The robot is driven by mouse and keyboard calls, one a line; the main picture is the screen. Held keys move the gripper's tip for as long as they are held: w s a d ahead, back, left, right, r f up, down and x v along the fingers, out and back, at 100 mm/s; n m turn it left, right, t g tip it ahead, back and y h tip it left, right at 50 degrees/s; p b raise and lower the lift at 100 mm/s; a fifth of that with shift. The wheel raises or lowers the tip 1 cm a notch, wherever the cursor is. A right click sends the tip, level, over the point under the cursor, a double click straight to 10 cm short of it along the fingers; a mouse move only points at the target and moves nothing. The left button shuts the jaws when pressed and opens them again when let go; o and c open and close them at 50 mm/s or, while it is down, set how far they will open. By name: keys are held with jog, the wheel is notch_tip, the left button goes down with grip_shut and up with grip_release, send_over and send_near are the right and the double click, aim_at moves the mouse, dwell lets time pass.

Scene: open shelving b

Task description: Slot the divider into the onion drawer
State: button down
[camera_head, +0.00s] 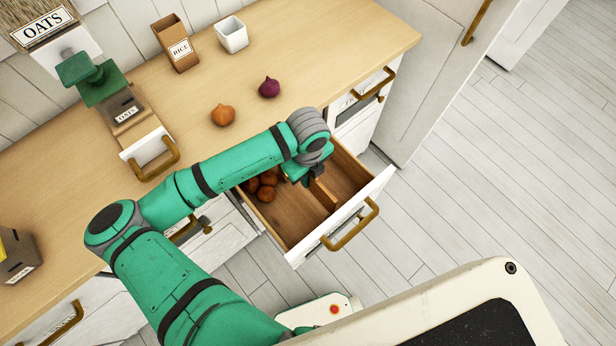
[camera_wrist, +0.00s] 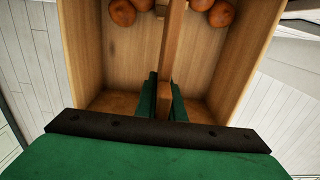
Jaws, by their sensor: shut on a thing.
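The onion drawer (camera_head: 296,243) stands pulled open below the counter, with a white front and a brass handle. Several brown onions (camera_head: 267,180) lie in it towards the back; in the wrist view onions (camera_wrist: 122,12) show on either side of the divider. The wooden divider (camera_head: 323,193) is upright inside the drawer's outline, and it runs up the middle of the wrist view (camera_wrist: 172,45). My gripper (camera_head: 308,178) is over the drawer, its green fingers (camera_wrist: 165,98) shut on the divider. Whether the divider's lower edge is seated cannot be told.
On the counter (camera_head: 330,40) are a loose brown onion (camera_head: 222,115), a purple onion (camera_head: 269,87), a rice box (camera_head: 176,43) and a white cup (camera_head: 231,35). Floor (camera_head: 480,200) right of the drawer is clear.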

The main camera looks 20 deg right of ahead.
jog(key=shift+w+f, duration=0.15)
jog(key=shift+f, duration=0.75)
jog(key=shift+f, duration=0.15)
jog(key=shift+d+f, duration=0.1)
jog(key=shift+f, duration=0.35)
jog(key=shift+f, duration=1.55)
jog(key=shift+f, duration=0.5)
jog(key=shift+f, duration=1.7)
jog(key=shift+f, duration=0.25)
jog(key=shift+f, duration=0.1)
jog(key=shift+f, duration=0.4)
